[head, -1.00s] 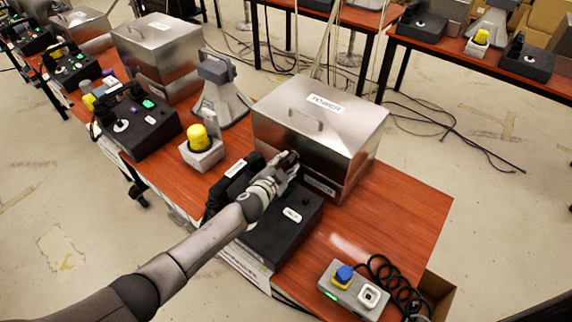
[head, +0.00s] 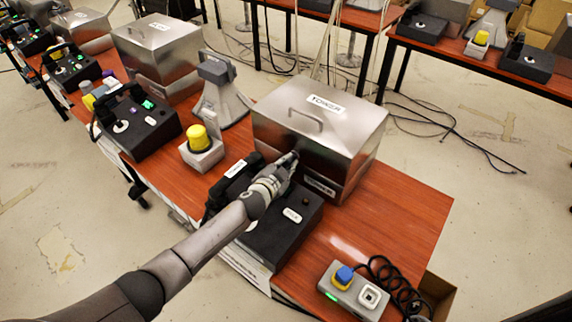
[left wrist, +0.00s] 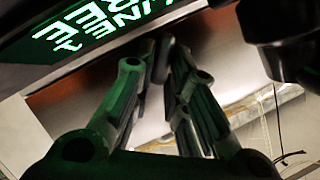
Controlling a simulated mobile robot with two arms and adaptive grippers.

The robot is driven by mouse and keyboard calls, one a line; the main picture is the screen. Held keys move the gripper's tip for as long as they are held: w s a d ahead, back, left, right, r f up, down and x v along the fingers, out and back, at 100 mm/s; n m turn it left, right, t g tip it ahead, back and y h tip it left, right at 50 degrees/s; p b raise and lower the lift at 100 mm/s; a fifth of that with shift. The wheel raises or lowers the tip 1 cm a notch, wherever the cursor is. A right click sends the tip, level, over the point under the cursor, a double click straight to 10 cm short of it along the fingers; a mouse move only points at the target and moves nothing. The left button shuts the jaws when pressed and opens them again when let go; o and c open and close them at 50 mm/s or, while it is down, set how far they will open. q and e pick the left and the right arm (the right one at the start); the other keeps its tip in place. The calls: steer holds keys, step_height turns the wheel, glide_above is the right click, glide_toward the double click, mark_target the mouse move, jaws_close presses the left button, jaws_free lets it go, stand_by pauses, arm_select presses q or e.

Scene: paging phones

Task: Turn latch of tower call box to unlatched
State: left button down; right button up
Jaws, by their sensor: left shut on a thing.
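The tower call box (head: 335,130) is a silver metal box labelled TOWER, with a handle on its sloped lid, standing on the red-brown table. My left gripper (head: 292,158) is at the lower front face of the box, above the black phone unit. Its fingers, seen in the left wrist view (left wrist: 158,75), come close together at their tips. The latch is hidden behind the fingers, and I cannot make out its angle. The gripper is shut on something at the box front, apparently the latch. My right gripper is out of view.
A black phone unit (head: 285,228) with a handset lies under my left arm. A grey box with a blue button (head: 345,273) and coiled cord is at the front right. A yellow beacon (head: 198,139) and a grey horn (head: 221,95) stand to the left.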

arm_select(q)
steer(key=shift+f+b, duration=0.2)
steer(key=shift+b, duration=0.25)
steer(key=m+t+b, duration=0.1)
steer(key=b, duration=0.2)
steer(key=m+y+b, duration=0.1)
steer(key=m+b, duration=0.1)
steer(key=b, duration=0.1)
steer(key=m+t+b, duration=0.1)
steer(key=m+b, duration=0.1)
steer(key=b, duration=0.1)
steer(key=shift+s+d+f+t+y, duration=0.2)
steer(key=shift+d+f+t+y, duration=0.05)
steer(key=shift+d+t+y, duration=0.05)
